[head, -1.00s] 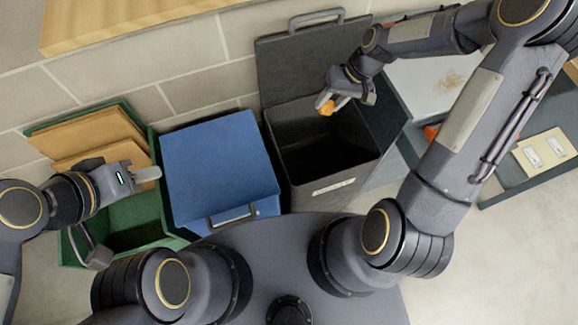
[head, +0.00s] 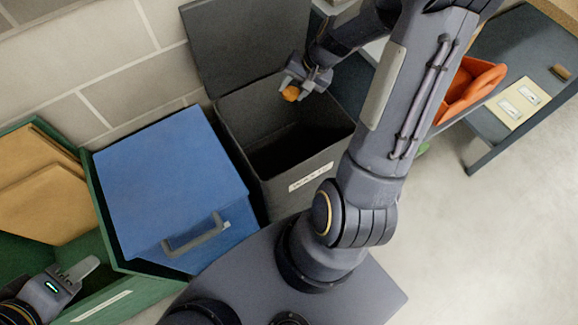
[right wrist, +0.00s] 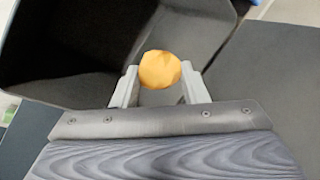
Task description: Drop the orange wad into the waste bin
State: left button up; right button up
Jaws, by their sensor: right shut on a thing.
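The orange wad (head: 291,93) is small and round, and it also shows in the right wrist view (right wrist: 160,69). My right gripper (head: 296,88) is shut on it, with a finger on each side. The dark grey waste bin (head: 312,177) has a white label on its front and its lid raised against the wall. The right gripper holds the wad over the back part of the bin's opening. My left gripper (head: 84,270) is empty at the lower left, over the green crate; its fingers are too unclear to judge the opening.
A blue bin (head: 165,180) with a closed lid and grey handle stands left of the waste bin. Left of that is a green crate (head: 110,300) with brown cardboard-like pieces. An orange tray (head: 468,90) sits on a dark table (head: 515,50) at the right.

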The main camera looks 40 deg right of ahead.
notch_tip(320, 180, down, 5)
jog(key=b, duration=0.3)
jog(key=shift+r, duration=0.2)
jog(key=o, duration=1)
jog(key=shift+o, duration=0.2)
jog(key=shift+r, duration=0.15)
jog(key=p+v, duration=0.1)
jog(key=v, duration=0.6)
jog(key=shift+s+r, duration=0.15)
jog(key=shift+r, duration=0.15)
